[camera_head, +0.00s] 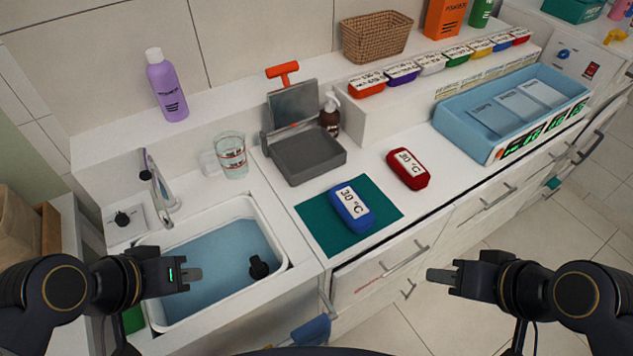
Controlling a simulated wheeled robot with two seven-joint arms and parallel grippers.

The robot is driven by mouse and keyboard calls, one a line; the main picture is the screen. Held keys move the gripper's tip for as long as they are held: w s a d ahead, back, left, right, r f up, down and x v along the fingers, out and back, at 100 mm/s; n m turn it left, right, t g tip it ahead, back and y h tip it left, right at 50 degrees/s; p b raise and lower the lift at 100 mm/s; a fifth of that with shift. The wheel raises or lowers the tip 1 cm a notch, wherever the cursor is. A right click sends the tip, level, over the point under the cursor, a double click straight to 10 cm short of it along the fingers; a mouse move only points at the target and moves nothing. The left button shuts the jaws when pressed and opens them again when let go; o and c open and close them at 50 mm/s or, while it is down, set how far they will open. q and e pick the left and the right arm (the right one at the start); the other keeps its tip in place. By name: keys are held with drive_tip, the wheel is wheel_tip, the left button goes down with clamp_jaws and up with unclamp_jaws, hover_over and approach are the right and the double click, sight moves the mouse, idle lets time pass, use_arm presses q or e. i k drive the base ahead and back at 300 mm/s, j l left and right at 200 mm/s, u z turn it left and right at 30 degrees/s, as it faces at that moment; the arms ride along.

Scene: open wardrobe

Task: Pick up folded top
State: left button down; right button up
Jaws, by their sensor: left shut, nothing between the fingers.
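I see no garment that I can clearly tell as a folded top. A flat dark teal cloth or mat (318,231) lies on the white counter, with a blue block marked 30 °C (351,207) on it. My right gripper (440,276) is in front of the counter drawers, apart from any object. Its fingers show as one narrow tip, so I cannot tell its opening.
The white sink (283,243) holds water and a black plug. A red block (408,169), grey hinged device (306,156), glass mug (231,156) and blue tray (470,141) with labelled panels stand on the counter. A purple bottle (167,88) and wicker basket (376,38) are behind.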

sight(401, 160)
drive_tip(key=k+u, duration=0.35)
drive_tip(key=u, duration=0.15)
drive_tip(key=k+j+u, duration=0.2)
drive_tip(key=u, duration=0.3)
drive_tip(key=l+u, duration=0.3)
drive_tip(key=l, duration=0.55)
drive_tip(key=l+u, duration=0.35)
drive_tip(key=l, duration=1.25)
